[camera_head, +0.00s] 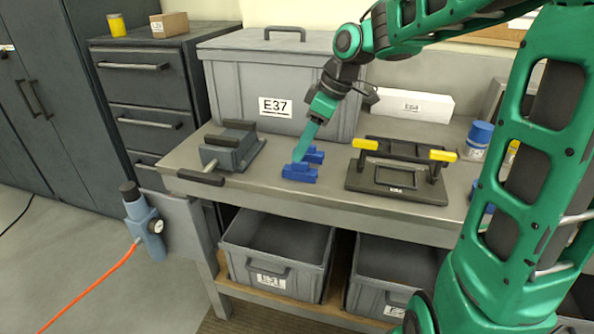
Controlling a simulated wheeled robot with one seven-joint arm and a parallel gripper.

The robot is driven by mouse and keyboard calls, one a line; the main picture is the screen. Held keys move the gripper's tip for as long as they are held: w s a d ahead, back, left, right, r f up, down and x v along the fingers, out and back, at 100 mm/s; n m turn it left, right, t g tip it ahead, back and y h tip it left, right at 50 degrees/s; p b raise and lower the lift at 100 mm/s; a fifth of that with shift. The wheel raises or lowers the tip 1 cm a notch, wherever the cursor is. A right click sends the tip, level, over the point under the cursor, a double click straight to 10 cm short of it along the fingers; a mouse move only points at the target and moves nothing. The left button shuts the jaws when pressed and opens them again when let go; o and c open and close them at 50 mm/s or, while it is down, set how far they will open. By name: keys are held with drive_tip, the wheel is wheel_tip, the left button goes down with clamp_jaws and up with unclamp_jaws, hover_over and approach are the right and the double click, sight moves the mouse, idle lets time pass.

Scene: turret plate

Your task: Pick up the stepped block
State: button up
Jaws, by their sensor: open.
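A small blue stepped block (298,173) lies on the grey metal workbench (240,192), left of the middle of the bench top. A further blue part (314,154) shows just behind it; I cannot tell if it belongs to the same block. My gripper (301,158) points down from above, its teal fingers open, with the tips right at the block's upper side. The fingers hide part of the block. I cannot tell whether they touch it or straddle it.
A dark fixture (397,180) with yellow clamps stands right of the block. A grey vise (233,148) sits to the left. A large grey bin marked E37 (235,95) and a white box (413,103) stand behind. A blue-lidded jar (478,140) is at the right.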

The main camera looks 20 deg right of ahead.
sight(300, 170)
drive_tip(key=f, duration=0.5)
drive_tip(key=shift+w+a+f, duration=0.1)
drive_tip(key=shift+w+a, duration=0.1)
drive_tip(key=shift+w, duration=0.2)
drive_tip(key=shift+w+a+f, duration=0.15)
drive_tip(key=shift+a+f, duration=0.05)
drive_tip(key=shift+f, duration=0.4)
drive_tip(key=shift+c, duration=0.7)
drive_tip(key=c, duration=1)
